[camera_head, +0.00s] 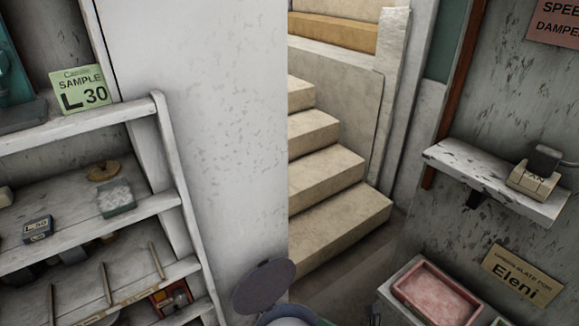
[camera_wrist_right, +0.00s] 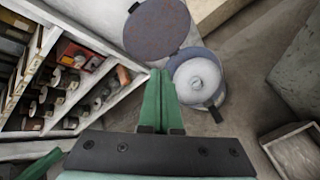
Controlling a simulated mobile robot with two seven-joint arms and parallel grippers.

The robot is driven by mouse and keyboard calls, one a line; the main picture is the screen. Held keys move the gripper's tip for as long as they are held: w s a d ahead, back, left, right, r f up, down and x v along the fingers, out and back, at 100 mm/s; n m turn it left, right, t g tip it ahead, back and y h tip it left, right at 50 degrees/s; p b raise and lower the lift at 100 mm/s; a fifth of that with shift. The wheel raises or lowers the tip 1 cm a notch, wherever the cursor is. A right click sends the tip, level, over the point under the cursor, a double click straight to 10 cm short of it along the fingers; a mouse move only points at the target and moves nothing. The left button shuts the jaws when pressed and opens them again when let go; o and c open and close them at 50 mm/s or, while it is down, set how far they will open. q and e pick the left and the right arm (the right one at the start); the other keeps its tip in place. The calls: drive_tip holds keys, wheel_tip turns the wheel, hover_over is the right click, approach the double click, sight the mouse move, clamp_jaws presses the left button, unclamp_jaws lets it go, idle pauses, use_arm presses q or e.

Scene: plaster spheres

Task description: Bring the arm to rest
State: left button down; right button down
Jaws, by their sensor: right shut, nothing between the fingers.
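My right gripper (camera_wrist_right: 160,74) shows in the right wrist view, its green fingers together and empty. Its fingertips appear just left of an open blue-grey bin (camera_wrist_right: 221,94) in the picture; I cannot tell the height between them. A pale plaster sphere (camera_wrist_right: 197,78) sits inside the bin. The bin's round dark lid (camera_wrist_right: 157,27) stands open and also shows at the bottom of the head view (camera_head: 263,286). My left gripper is in neither view.
A white shelf unit (camera_head: 160,140) with small boxes stands at left. Beige stairs (camera_head: 335,190) rise in the middle. At right are a wall shelf (camera_head: 470,175) and a box with a pink tray (camera_head: 437,292). The floor (camera_wrist_right: 238,40) around the bin is partly bare.

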drive_tip(key=s+d+m+h, duration=0.4)
drive_tip(key=s+d+m, duration=1.45)
drive_tip(key=m, duration=0.85)
use_arm(q)
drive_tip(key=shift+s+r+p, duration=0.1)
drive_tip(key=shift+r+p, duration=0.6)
drive_tip(key=shift+p, duration=0.05)
use_arm(e)
drive_tip(key=w+a+m, duration=0.1)
drive_tip(key=a+m, duration=0.4)
drive_tip(key=a, duration=0.6)
drive_tip(key=shift+w+r, duration=0.25)
drive_tip(key=shift+r, duration=0.15)
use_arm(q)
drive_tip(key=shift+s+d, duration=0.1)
